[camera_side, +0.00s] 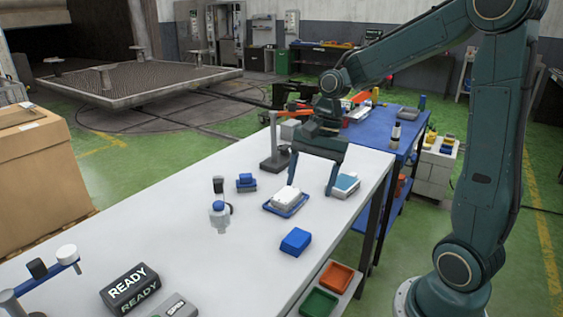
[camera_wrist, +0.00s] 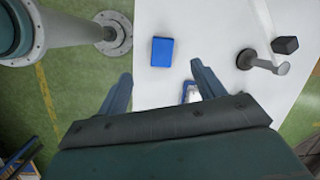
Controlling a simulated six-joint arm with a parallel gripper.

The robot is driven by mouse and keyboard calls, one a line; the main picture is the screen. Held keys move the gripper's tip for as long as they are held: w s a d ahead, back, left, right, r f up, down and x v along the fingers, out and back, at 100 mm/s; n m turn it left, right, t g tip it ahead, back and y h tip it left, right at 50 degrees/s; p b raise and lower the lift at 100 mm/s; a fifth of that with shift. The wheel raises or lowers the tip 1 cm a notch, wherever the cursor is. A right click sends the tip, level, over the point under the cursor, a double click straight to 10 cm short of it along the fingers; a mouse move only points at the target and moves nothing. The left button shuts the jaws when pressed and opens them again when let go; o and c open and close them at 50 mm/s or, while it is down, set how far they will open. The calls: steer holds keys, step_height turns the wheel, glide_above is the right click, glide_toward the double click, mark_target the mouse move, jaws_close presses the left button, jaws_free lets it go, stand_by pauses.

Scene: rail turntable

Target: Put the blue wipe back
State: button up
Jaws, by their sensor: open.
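A blue folded wipe or block (camera_side: 296,241) lies on the white table near its right edge. A blue block-like thing, likely the same one, lies flat in the wrist view (camera_wrist: 162,51), ahead of the fingers. My gripper (camera_side: 310,188) is open and empty above the table, its fingers pointing down. A blue tray (camera_side: 272,208) holding a white stack (camera_side: 286,196) is near the left finger. In the wrist view my gripper (camera_wrist: 162,82) shows both fingers spread, with a white-and-blue thing (camera_wrist: 190,92) partly hidden by the right finger.
A small blue-and-grey stack (camera_side: 246,183) stands farther left. A blue-and-white box (camera_side: 345,185) sits by the right finger. A grey stand (camera_side: 219,215) and a READY sign (camera_side: 130,288) are on the table. Orange (camera_side: 336,278) and green (camera_side: 319,302) trays sit below its edge.

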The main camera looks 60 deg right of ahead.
steer(key=s+a+r+n+t+h, duration=0.1)
steer(key=s+a+r+n+t, duration=0.1)
steer(key=s+n, duration=0.5)
steer(key=s+a+r+n+t+h, duration=0.2)
steer(key=s+a+r+n, duration=0.1)
steer(key=s+r+n, duration=0.2)
steer(key=shift+s+n+t, duration=0.4)
steer(key=shift+s+n, duration=0.6)
steer(key=shift+s, duration=0.05)
stand_by(0.3)
